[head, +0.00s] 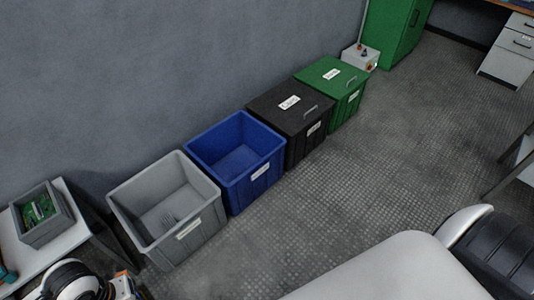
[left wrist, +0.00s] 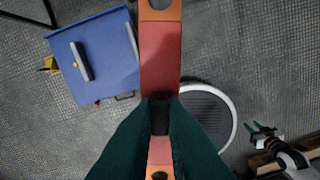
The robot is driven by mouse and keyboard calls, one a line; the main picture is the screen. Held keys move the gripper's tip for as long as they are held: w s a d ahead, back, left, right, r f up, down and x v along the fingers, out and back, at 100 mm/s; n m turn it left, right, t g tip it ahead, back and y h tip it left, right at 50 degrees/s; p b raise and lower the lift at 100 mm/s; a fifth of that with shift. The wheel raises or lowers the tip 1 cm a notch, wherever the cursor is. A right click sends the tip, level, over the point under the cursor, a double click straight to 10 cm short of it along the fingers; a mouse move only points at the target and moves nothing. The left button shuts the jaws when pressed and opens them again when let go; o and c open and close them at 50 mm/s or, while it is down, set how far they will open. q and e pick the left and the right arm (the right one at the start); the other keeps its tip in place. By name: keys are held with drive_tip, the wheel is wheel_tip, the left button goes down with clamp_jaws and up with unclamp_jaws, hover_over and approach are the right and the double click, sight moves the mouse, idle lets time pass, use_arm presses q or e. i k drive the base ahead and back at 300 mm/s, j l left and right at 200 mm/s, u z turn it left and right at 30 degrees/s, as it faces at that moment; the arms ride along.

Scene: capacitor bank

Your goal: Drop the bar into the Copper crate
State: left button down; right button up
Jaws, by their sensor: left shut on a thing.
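My left gripper (left wrist: 160,112) is shut on a red bar (left wrist: 160,60) with orange ends, in the left wrist view. The bar runs from the top edge down between the dark green fingers and shows again below them. In the head view, part of my left arm shows at the lower left; its fingers and the bar are not clear there. A small gripper-like shape (left wrist: 264,134) at lower right may be my right gripper.
A black lidded crate (head: 290,103) and a green lidded crate (head: 331,74) continue the row. A white table (head: 62,248) with a grey bin (head: 28,234) holding a green board stands left.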

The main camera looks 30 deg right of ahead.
sight(236, 175)
drive_tip(key=i+l+z, duration=0.2)
drive_tip(key=i+l, duration=0.15)
drive_tip(key=i, duration=0.15)
drive_tip(key=i+l+z, duration=0.25)
drive_tip(key=i, duration=0.3)
